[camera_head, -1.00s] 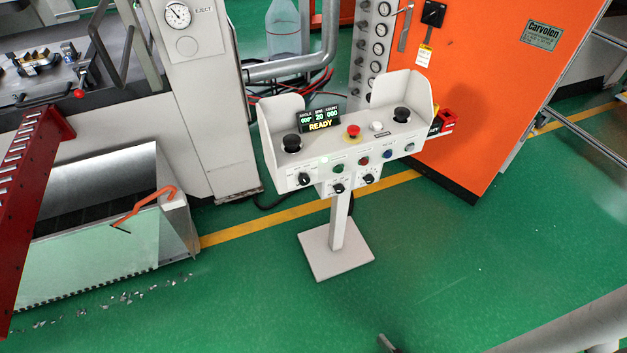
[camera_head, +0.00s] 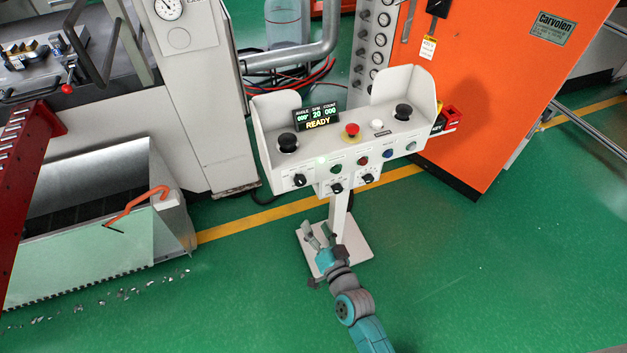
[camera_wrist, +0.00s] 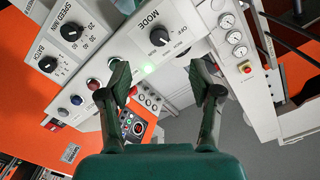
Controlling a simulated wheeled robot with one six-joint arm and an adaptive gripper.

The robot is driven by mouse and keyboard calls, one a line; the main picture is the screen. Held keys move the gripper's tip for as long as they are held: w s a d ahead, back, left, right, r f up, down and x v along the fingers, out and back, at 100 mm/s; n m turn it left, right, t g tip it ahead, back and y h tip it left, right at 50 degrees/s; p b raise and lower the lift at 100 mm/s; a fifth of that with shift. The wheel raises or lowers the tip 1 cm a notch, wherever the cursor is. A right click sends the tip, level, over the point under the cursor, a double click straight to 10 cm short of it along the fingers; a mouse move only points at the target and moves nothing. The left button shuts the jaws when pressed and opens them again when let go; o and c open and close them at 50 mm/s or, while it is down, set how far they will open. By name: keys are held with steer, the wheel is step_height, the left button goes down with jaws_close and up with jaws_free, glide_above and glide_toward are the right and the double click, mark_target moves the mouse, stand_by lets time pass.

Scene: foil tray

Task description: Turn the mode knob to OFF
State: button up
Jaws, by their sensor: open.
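The mode knob (camera_wrist: 160,37) is a black round knob on the white console panel, with "MODE" and "OFF" printed beside it. Which mark its pointer faces is too small to tell. In the head view it appears to be the left black knob (camera_head: 299,180) on the console front. My gripper (camera_head: 319,233) is low in front of the console, over its base plate in the picture. In the wrist view my gripper (camera_wrist: 160,80) has its two fingers wide apart and empty. The knob shows beyond the gap between the fingertips, not touched.
The speed knob (camera_wrist: 70,31) and batch knob (camera_wrist: 47,64) are on the adjoining panel. A red emergency button (camera_head: 352,130) tops the console. An orange cabinet (camera_head: 500,100) stands right; the green floor in front is clear.

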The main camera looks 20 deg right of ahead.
glide_toward(302, 183)
steer(key=shift+m, duration=0.4)
steer(key=w, duration=0.9)
steer(key=shift+w+a+f, duration=0.1)
steer(key=shift+w, duration=0.2)
steer(key=c, duration=1.1)
